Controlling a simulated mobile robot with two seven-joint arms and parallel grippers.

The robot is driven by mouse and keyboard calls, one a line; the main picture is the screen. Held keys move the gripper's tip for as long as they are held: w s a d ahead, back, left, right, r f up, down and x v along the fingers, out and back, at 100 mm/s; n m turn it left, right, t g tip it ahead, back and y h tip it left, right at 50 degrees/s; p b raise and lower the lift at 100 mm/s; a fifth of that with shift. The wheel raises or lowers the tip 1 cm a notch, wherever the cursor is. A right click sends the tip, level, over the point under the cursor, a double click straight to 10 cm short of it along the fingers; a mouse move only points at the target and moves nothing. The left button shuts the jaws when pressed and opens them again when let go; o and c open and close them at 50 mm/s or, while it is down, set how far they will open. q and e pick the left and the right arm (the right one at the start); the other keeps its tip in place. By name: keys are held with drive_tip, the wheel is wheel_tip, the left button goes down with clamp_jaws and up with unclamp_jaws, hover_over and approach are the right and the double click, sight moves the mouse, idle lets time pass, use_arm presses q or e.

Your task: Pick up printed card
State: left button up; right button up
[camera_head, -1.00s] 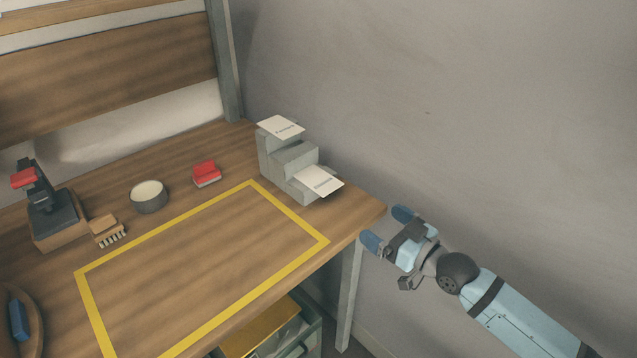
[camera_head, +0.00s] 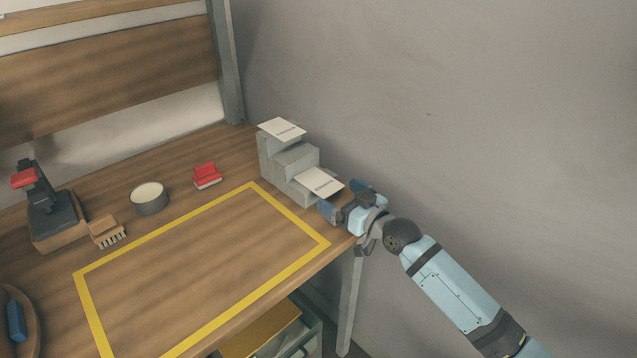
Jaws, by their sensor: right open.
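Two white printed cards lie on a grey stepped stand (camera_head: 292,160) at the back right corner of the table. One printed card (camera_head: 282,129) lies on the top step. The other printed card (camera_head: 321,182) lies on the lowest step, its edge overhanging toward the right. My right gripper (camera_head: 341,197) is open just to the right of the lower card, its fingers spread near that card's outer edge. I cannot tell whether a finger touches the card. My left gripper is not in view.
A yellow taped rectangle (camera_head: 290,215) marks the clear table middle. A red block (camera_head: 206,174), a round grey tin (camera_head: 149,197), a small wooden brush (camera_head: 106,230) and a black press-like tool (camera_head: 52,215) stand along the left and back. A grey post (camera_head: 225,65) rises behind.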

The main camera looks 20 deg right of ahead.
drive_tip(key=shift+w+a, duration=0.15)
drive_tip(key=shift+w, duration=0.3)
drive_tip(key=shift+c, duration=0.2)
drive_tip(key=c, duration=0.9)
drive_tip(key=shift+s, duration=0.1)
